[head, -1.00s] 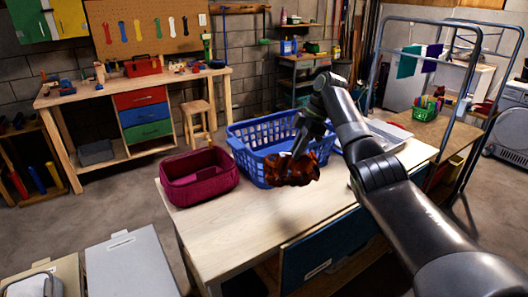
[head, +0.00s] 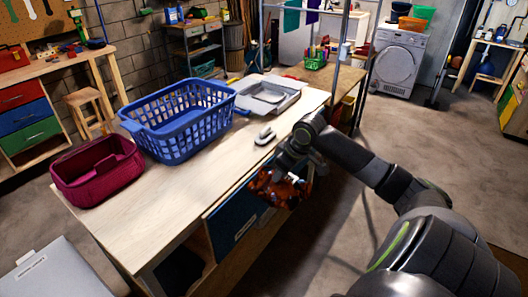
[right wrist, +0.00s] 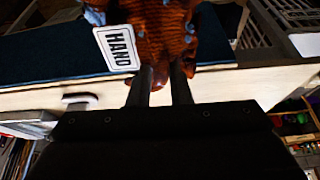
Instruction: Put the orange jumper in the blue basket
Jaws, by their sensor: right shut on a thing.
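The orange jumper (head: 280,188) is a bunched, dark orange knit. My right gripper (head: 289,172) is shut on it and holds it just off the table's front edge. My left gripper is not in view.
The wooden table (head: 150,215) has bare top between basket and front edge. A maroon bin (head: 98,182) stands left of the basket. A grey tray (head: 283,103) and a small white looped object (head: 265,136) lie to its right. A metal frame post (head: 341,60) rises behind.

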